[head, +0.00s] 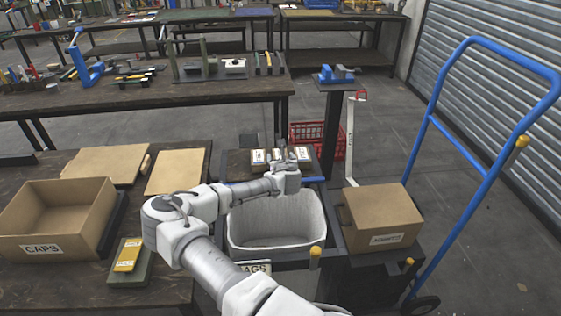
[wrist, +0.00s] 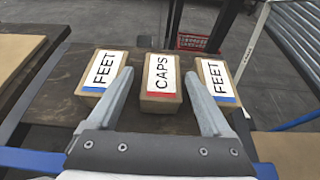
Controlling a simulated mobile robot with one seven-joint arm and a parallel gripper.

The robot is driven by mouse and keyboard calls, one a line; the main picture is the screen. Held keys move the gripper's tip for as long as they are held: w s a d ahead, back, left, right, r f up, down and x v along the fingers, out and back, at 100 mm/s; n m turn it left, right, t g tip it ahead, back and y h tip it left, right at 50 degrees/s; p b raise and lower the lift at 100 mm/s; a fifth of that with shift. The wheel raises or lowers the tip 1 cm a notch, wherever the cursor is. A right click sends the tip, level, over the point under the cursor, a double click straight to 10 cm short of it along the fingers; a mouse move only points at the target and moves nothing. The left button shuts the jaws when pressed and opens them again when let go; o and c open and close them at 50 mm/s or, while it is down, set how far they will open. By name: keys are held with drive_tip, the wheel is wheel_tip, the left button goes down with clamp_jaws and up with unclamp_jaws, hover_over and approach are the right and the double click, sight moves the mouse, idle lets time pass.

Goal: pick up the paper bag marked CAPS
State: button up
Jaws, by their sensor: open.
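The paper bag marked CAPS (wrist: 162,76), brown with a white label and a red strip, is the middle one of three in the wrist view. My gripper (wrist: 158,72) is open and empty, its two fingers pointing toward this bag with one to each side of it in the picture. Its height above the bag is hard to tell. In the head view my gripper (head: 283,158) is over the small dark shelf behind the lined bin, partly covering the bags there.
A lined bin (head: 277,246) is in front. An open box marked CAPS (head: 42,249) sits left on the table; a brown box (head: 380,238) and blue trolley (head: 466,182) are right.

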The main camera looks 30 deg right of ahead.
sight(280, 154)
drive_tip(key=shift+x, duration=3)
drive_tip(key=shift+s+d+f, duration=0.1)
drive_tip(key=shift+f, duration=0.05)
drive_tip(key=c, duration=1.3)
